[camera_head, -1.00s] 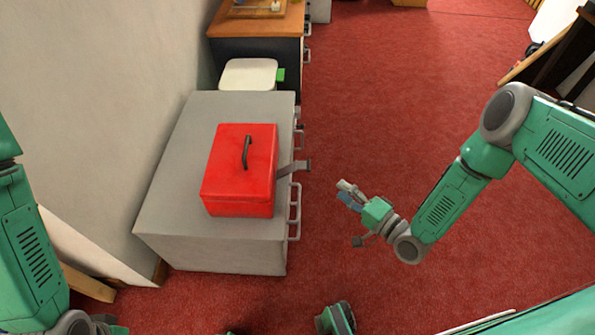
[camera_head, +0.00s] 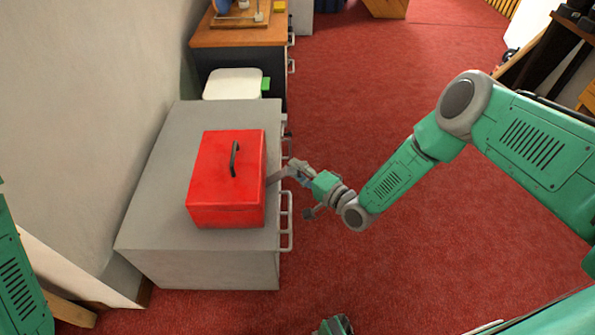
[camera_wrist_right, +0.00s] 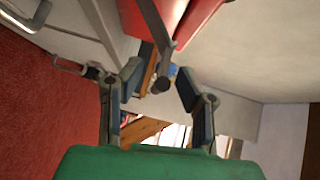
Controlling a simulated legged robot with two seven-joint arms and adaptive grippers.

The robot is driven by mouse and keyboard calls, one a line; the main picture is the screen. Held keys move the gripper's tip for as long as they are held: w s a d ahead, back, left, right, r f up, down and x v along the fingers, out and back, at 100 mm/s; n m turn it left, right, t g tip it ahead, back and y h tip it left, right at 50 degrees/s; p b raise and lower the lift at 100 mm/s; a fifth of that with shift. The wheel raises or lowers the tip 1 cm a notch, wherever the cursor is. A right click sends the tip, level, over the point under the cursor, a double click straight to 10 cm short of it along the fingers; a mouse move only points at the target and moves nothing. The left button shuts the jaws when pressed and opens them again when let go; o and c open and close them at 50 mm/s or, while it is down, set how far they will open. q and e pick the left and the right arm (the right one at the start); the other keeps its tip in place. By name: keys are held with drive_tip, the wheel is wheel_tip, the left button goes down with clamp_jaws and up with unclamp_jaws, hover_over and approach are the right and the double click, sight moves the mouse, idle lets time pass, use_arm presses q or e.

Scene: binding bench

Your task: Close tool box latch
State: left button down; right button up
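The red tool box (camera_head: 225,200) sits on a grey cabinet (camera_head: 155,195), its lid down with a dark handle (camera_head: 234,158) on top. A grey metal latch arm (camera_head: 275,177) sticks out from its right side, and its tip is hidden by my right gripper (camera_head: 298,170). In the right wrist view, the latch (camera_wrist_right: 152,24) reaches down toward the gap between the open fingers of my right gripper (camera_wrist_right: 160,82). The red box (camera_wrist_right: 180,12) shows above. I cannot tell whether a finger touches the latch. My left gripper is out of view.
Cabinet handles (camera_head: 287,222) stick out just below my right gripper. A white bin (camera_head: 232,84) stands behind the cabinet, by a wooden-topped desk (camera_head: 230,38). A wall (camera_head: 80,110) rises on the left. Red carpet (camera_head: 365,100) on the right is open.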

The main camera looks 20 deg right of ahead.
drive_tip(key=shift+d, duration=0.3)
drive_tip(key=shift+c, duration=0.8)
drive_tip(key=shift+d+f, duration=0.1)
clamp_jaws()
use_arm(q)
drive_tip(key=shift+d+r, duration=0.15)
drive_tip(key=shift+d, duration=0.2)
use_arm(e)
drive_tip(key=shift+s, duration=0.1)
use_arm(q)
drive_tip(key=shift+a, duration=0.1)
